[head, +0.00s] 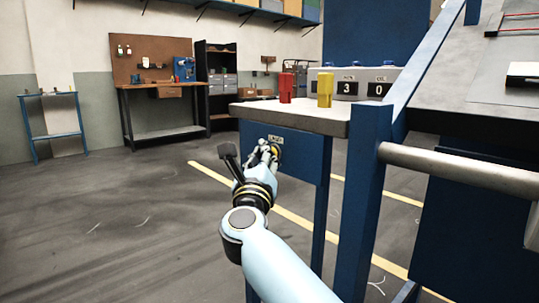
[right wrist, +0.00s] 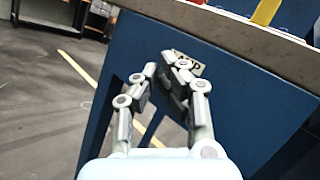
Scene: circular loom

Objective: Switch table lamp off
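No table lamp can be made out in either view. My right gripper (head: 265,150) is in front of the blue panel (head: 300,158) below the grey tabletop. In the right wrist view, the fingertips (right wrist: 160,65) come close together just below a pale label (right wrist: 190,64) on the panel, only partly readable. Nothing is visibly held, and how far they are shut is unclear. My left gripper is not in view.
On the grey tabletop (head: 290,117) stand a red block (head: 286,88), a yellow block (head: 325,90) and a counter box (head: 362,80). A blue post (head: 365,200) and a grey bar (head: 455,165) stand at the right. Floor at the left is clear; a workbench (head: 160,86) is far back.

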